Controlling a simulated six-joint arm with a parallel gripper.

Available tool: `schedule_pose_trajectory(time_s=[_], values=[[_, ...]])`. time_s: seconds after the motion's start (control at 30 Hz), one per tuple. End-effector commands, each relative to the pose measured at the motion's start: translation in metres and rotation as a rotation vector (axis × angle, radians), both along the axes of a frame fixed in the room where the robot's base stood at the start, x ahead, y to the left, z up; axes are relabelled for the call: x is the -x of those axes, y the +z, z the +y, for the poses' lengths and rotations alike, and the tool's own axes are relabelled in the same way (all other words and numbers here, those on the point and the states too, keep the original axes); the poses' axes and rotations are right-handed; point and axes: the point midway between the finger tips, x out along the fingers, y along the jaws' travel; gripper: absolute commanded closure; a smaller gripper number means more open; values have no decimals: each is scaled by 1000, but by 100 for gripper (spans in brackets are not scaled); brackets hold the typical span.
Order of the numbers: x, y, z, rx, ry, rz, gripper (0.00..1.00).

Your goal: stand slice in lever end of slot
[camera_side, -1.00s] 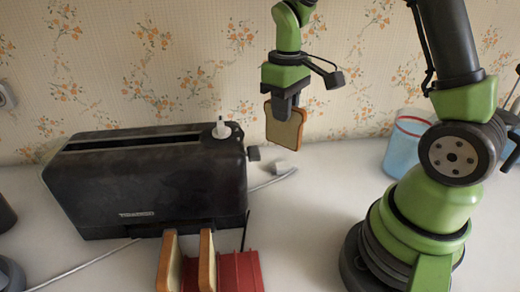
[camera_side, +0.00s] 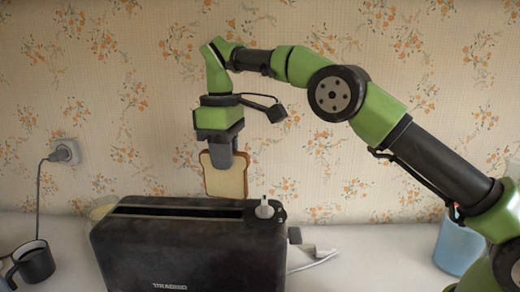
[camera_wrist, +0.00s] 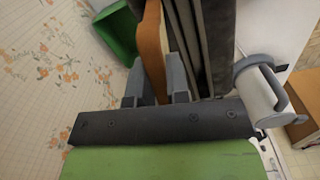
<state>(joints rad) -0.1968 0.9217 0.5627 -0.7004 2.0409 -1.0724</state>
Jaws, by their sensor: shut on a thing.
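The black toaster (camera_side: 190,255) stands below my gripper in the side view, its long slot (camera_side: 175,207) open on top. A pale knob (camera_side: 264,209) is on its top right end, and a dark lever (camera_side: 294,235) sticks out there. My gripper (camera_side: 222,160) is shut on a bread slice (camera_side: 228,182), which hangs upright right of the slot's middle. Its lower edge is close to the toaster's top rim; I cannot tell whether it is in the slot. In the wrist view my gripper (camera_wrist: 157,85) holds the brown-crusted slice (camera_wrist: 152,50), left of the dark slots (camera_wrist: 212,45).
A dark mug (camera_side: 35,262) stands at the left, near a wall socket (camera_side: 64,152) with a cord. A blue cup (camera_side: 458,245) stands at the right beside my arm. A green object (camera_wrist: 115,32) shows in the wrist view. The patterned wall is close behind.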

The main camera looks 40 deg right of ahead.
Motion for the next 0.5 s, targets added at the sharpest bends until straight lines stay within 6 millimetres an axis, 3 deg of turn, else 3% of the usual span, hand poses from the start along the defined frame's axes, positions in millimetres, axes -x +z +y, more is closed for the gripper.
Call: schedule_pose_trajectory(time_s=[0.1,0.2,0.5], values=[[1,-2,25,-7,106,2,100],[2,-2,38,-11,163,2,100],[4,-2,46,-16,204,2,100]])
